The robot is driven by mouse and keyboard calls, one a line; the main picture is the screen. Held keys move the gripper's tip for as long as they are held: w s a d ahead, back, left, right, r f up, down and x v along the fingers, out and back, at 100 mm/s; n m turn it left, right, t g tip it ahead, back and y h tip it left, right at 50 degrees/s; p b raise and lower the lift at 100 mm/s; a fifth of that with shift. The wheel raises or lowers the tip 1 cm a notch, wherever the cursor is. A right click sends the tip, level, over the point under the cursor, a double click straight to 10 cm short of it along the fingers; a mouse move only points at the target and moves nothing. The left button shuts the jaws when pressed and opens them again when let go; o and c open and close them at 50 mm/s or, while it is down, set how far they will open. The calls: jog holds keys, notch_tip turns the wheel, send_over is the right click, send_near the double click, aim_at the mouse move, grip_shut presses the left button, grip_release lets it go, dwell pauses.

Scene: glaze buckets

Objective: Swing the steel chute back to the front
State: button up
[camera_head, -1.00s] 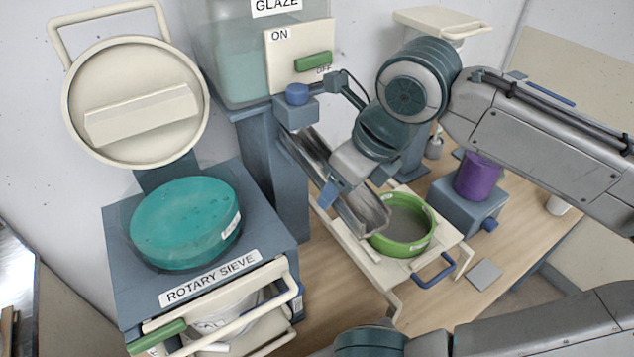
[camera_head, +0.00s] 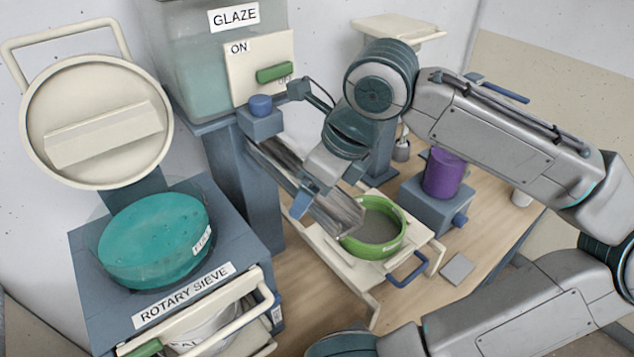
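The steel chute (camera_head: 335,212) is an open metal trough. It slopes from under the glaze tank (camera_head: 205,75) down to the right and toward the front. Its lower end is at the left rim of the green round bucket or ring (camera_head: 376,230), seemingly over it. My gripper (camera_head: 301,204) is at the chute's lower half, with one blue fingertip showing at its near left side. The other finger is hidden, so I cannot tell whether it grips or touches the chute. The hand covers part of the trough.
A cream stand (camera_head: 345,268) bears the green ring and has a blue handle (camera_head: 407,270). The rotary sieve (camera_head: 170,265) with its raised lid (camera_head: 98,120) stands at left. A purple cylinder (camera_head: 442,172) on a blue block is at right. A grey plate (camera_head: 457,268) lies on the open wooden table.

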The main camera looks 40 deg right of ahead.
jog(key=shift+d, duration=0.25)
jog(key=b+v, duration=0.1)
jog(key=v, duration=1.2)
jog(key=shift+r, duration=0.4)
jog(key=shift+s, duration=0.1)
